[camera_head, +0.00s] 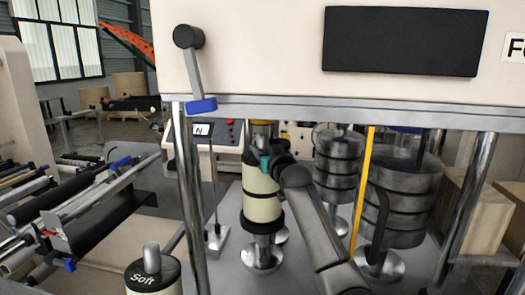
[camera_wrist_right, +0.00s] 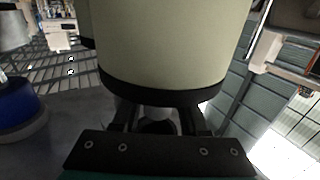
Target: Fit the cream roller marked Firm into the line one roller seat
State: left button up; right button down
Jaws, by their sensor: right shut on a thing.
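A cream roller (camera_head: 260,180) with dark bands stands upright in the middle of the head view, under the machine's front panel. Another cream section (camera_head: 262,208) shows directly below it, above a metal stand; I cannot tell whether they are one piece. No mark is readable on them. My right gripper (camera_head: 273,161) reaches in from the lower right at the roller's upper part. In the right wrist view, its jaws (camera_wrist_right: 160,122) are shut on a cream roller (camera_wrist_right: 165,45) with a black end rim. I cannot pick out the line one seat. My left gripper is not in view.
A cream roller marked Soft (camera_head: 154,277) stands at the front left. Stacks of dark grey discs (camera_head: 338,165) stand right of the arm, beside a yellow upright bar (camera_head: 362,185). Chrome posts (camera_head: 187,200) flank the space. A roller machine (camera_head: 75,215) fills the left.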

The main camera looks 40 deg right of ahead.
jog(key=c, duration=0.9)
grip_release()
jog(key=shift+f, duration=0.15)
jog(key=o, duration=0.5)
jog(key=shift+c, duration=0.2)
jog(key=shift+r, duration=0.2)
jog(key=shift+s+a+p, duration=0.35)
jog(key=shift+s+p, duration=0.2)
jog(key=shift+s, duration=0.1)
jog(key=p+v, duration=0.5)
jog(key=v, duration=0.5)
jog(key=shift+s, duration=0.35)
jog(key=shift+a, duration=0.1)
